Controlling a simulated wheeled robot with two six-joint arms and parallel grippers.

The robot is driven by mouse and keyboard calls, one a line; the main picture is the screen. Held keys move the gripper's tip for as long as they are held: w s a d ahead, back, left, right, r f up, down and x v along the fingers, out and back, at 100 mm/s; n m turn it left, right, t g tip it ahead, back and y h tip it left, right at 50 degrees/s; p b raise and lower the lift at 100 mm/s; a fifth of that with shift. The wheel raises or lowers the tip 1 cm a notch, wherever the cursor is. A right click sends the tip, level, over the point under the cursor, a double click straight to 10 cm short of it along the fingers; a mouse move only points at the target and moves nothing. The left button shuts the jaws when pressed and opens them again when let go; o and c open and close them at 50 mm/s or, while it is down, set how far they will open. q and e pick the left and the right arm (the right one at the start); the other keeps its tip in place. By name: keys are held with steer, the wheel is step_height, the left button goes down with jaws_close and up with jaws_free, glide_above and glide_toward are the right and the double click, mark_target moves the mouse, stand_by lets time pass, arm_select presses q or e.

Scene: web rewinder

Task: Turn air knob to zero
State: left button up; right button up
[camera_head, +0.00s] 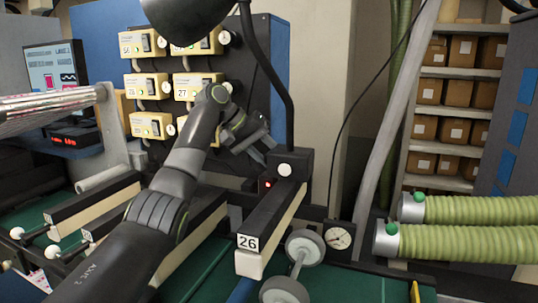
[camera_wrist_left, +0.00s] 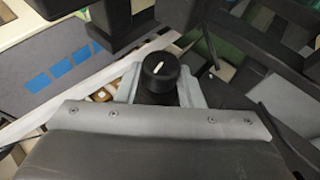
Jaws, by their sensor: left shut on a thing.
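My left arm reaches in from the lower left in the head view, and its gripper (camera_head: 264,148) is beside the black post above the station labelled 26. In the left wrist view the grey fingers of this gripper (camera_wrist_left: 158,88) are shut on a round black knob (camera_wrist_left: 159,72), one on each side. A white pointer line on the knob's top slants up to the right in that view. No scale around the knob can be read. In the head view I cannot make out the knob by the gripper. My right gripper is not in view.
The station bar with the 26 label (camera_head: 248,242) runs below the gripper. A dial gauge (camera_head: 340,236) sits to its right. Yellow switch boxes (camera_head: 150,125) are on the panel behind. Green hoses (camera_head: 470,209) lie at right, and shelves (camera_head: 458,115) hold boxes.

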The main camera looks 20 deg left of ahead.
arm_select(q)
steer(key=shift+a+f+n+h, duration=0.15)
steer(key=shift+n+h, duration=0.25)
steer(key=shift+h, duration=0.8)
steer(key=o, duration=1)
steer(key=shift+a, duration=0.1)
steer(key=b+v, duration=0.3)
steer(key=v, duration=1.4)
steer(key=shift+s+a+f+b, duration=0.2)
steer(key=shift+s+a+b, duration=0.05)
steer(key=shift+a+b, duration=0.1)
